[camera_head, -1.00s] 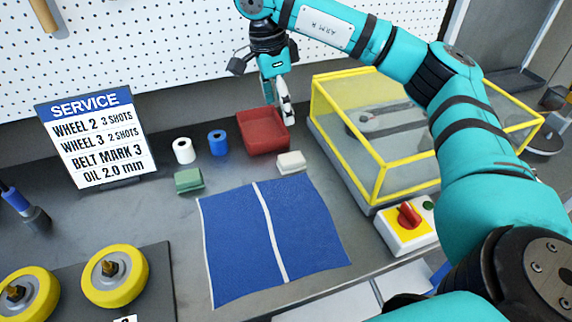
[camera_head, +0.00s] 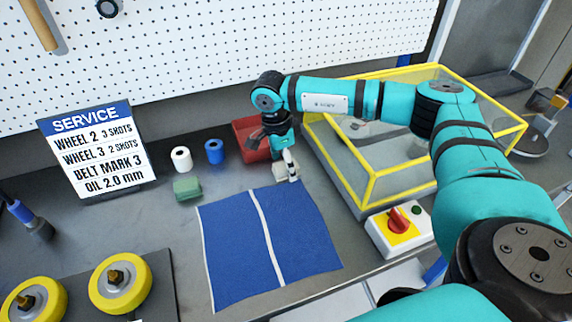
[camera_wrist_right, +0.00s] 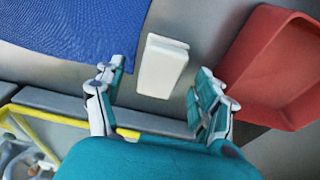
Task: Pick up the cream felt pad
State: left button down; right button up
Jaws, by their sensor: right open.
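The cream felt pad (camera_wrist_right: 162,67) is a small pale block on the grey bench, between the blue mat and the red tray. In the head view the pad (camera_head: 281,173) is partly hidden by my right gripper (camera_head: 289,172), which is low over it. In the right wrist view my right gripper (camera_wrist_right: 160,95) is open, with one finger toward the mat side and the other toward the tray side. The pad lies ahead of and between the fingers, and they do not appear to touch it. My left gripper is in neither view.
The red tray (camera_wrist_right: 268,62) is close beside the right finger. The blue mat (camera_head: 232,250) lies in front. A green block (camera_head: 187,188), a white roll (camera_head: 181,158) and a blue roll (camera_head: 214,151) stand left. A yellow-framed clear guard (camera_head: 365,180) is at right.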

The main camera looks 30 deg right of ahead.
jog(key=shift+f, duration=0.6)
jog(key=c, duration=1.2)
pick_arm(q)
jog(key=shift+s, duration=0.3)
pick_arm(e)
jog(key=shift+r, duration=0.1)
